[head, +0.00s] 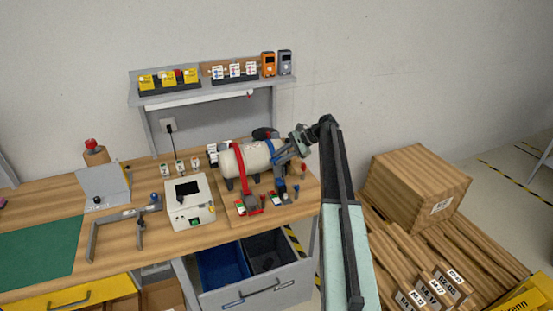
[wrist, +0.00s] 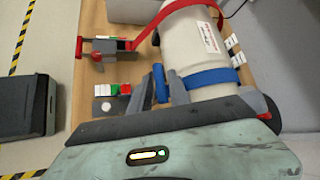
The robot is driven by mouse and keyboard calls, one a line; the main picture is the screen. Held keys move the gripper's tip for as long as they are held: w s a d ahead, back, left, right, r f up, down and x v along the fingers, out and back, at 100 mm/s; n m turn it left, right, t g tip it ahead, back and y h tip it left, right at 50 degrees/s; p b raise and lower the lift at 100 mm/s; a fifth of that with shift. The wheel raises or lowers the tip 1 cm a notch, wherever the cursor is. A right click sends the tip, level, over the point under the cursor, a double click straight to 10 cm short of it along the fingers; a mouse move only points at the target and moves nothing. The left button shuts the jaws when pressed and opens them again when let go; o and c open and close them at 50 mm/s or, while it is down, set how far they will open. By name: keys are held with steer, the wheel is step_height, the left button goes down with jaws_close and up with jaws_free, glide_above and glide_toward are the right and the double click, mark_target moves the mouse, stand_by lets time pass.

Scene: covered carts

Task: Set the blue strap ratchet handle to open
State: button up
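A white cylinder (head: 250,158) lies on a wooden board on the bench, with a red strap and a blue strap around it. The blue strap (wrist: 210,77) crosses the cylinder near its right end in the head view. My gripper (head: 296,146) is down beside this strap; its grey fingertips (wrist: 167,84) show in the wrist view. A blue ratchet handle part (wrist: 161,85) shows between the two fingers, close to both. Whether they press on it is not clear. The rest of the blue ratchet is hidden by the fingers and the gripper body.
The red strap ratchet (wrist: 100,46) stands at the left in the wrist view. Red, green and white blocks (wrist: 121,89) sit near my fingers. A white box device (head: 188,203) stands left of the board. A wooden crate (head: 415,190) is at the right.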

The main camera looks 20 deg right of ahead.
steer(key=p+v, duration=0.5)
steer(key=v, duration=0.2)
steer(key=shift+s+d+r, duration=0.2)
steer(key=shift+d+r, duration=0.05)
steer(key=shift+d, duration=0.05)
